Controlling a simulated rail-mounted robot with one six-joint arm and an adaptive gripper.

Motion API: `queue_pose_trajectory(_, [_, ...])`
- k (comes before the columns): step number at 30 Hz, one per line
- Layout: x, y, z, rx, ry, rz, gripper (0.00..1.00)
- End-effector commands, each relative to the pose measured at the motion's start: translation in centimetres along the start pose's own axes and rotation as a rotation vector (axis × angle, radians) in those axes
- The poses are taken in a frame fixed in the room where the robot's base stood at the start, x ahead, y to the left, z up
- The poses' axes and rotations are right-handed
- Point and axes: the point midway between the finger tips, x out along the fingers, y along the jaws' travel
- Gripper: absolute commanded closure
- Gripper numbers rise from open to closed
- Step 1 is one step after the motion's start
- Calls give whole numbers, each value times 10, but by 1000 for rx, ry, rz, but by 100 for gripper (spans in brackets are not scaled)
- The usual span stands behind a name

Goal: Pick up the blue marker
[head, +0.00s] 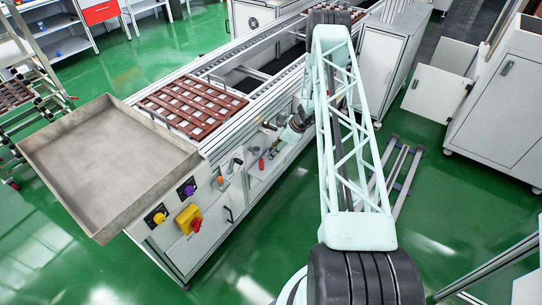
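I cannot make out a blue marker in the head view. Several small items, too small to name surely, lie or hang along the side of the conveyor cabinet. Among them are a red-handled item (262,164) and an orange-tipped item (220,181). My gripper (290,132) is dark and small, close to the cabinet's side near its top edge, to the right of these items. My arm partly covers it. I cannot see whether its fingers are open or shut, or whether they hold anything.
A metal tray (95,160) sticks out at the conveyor's left end. A brown slatted pallet (192,105) lies on the conveyor. A yellow-and-red switch (189,219) and a purple knob (188,189) are on the end panel. Green floor (265,235) is clear in front.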

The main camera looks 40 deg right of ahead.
Motion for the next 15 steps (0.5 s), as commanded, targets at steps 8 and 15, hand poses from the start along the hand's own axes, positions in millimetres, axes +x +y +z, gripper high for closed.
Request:
queue_pose_trajectory(8, [0,0,0,0,0,0,76])
queue_pose_trajectory(15, [0,0,0,0,0,0,79])
